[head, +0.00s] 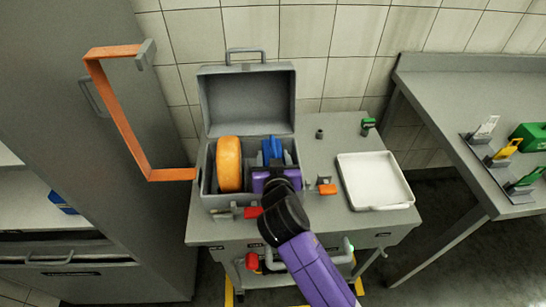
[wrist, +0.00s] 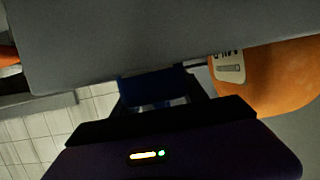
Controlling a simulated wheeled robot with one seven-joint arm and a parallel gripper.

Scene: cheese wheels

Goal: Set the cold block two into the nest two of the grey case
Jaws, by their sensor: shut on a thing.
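The grey case (head: 207,183) stands on the cart with its lid (head: 248,100) raised. An orange cheese wheel (head: 229,163) stands upright in its left part; it also shows in the wrist view (wrist: 280,80). My gripper (head: 273,168) is at the right part of the case, shut on a blue piece (head: 272,149), which looks like the cold block. The blue piece shows between my fingers in the wrist view (wrist: 150,84). My gripper and arm hide the nest below it, so I cannot tell whether the block touches the case floor.
A white tray (head: 375,180) lies on the cart to the right. An orange bar frame (head: 122,115) stands left of the case. A side bench (head: 470,90) holds several coloured tags.

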